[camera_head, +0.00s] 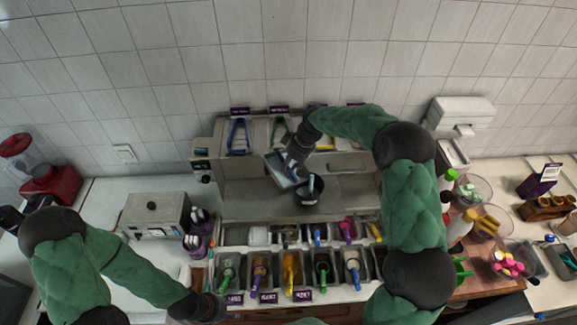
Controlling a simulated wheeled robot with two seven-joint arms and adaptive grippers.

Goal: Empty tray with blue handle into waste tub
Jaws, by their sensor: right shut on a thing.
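My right gripper (297,158) is shut on a small grey metal tray (281,172). It holds the tray tilted above the steel shelf, at the upper left of a round black tub (308,198). A light blue-grey piece shows at the tub's mouth; I cannot tell whether it is the tray's handle or something in the tub. The tray's contents cannot be made out. My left gripper (207,308) is low at the front left, by the front row of bins, and its fingers are too dark to read.
Bins with coloured-handled scoops (291,270) fill the front middle. A steel box (157,215) stands left, and bottles and bowls (474,190) crowd the right. The steel shelf (245,200) is clear left of the tub.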

